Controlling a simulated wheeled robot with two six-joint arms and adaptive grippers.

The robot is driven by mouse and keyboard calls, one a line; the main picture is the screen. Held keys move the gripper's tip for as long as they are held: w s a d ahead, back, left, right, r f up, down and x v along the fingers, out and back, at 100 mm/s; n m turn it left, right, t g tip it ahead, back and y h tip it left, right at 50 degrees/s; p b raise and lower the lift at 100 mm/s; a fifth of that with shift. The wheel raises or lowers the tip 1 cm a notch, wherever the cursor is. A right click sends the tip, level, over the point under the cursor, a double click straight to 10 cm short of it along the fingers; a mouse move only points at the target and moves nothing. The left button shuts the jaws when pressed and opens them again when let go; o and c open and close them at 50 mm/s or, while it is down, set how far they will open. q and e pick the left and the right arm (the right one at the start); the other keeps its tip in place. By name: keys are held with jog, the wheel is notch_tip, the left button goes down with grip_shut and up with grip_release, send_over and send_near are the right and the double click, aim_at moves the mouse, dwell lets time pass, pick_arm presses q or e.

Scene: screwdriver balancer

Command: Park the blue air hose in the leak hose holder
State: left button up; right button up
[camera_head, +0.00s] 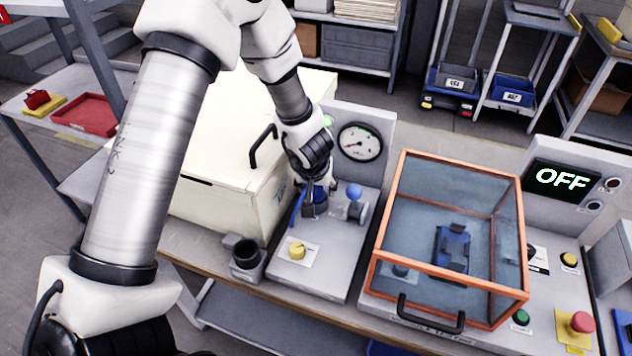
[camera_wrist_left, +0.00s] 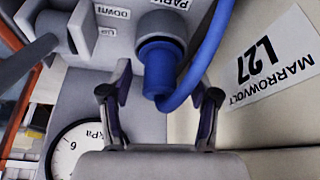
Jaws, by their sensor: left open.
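The blue air hose (camera_wrist_left: 212,55) shows in the left wrist view, curving up and right from its blue end fitting (camera_wrist_left: 158,78). The fitting sits against a round grey holder (camera_wrist_left: 160,32) beside a label that seems to read PARK; how deep it sits is hidden. My left gripper (camera_wrist_left: 158,115) is open, one finger on each side below the fitting, with gaps visible. In the head view, my left gripper (camera_head: 314,203) is down at the grey panel and partly hides the holder; a bit of blue hose (camera_head: 295,208) shows beside it. My right gripper is out of view.
A pressure gauge (camera_head: 360,142) stands behind the gripper, a blue-knobbed valve (camera_head: 354,192) to its right and a yellow knob (camera_head: 297,250) in front. A cream box (camera_head: 225,205) is close on the left. An orange-framed clear cover (camera_head: 405,160) stands further right.

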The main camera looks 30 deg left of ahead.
pick_arm(q)
jog(key=v, duration=1.1)
jog(key=shift+r, duration=0.4)
jog(key=shift+s+f, duration=0.1)
jog(key=shift+s, duration=0.05)
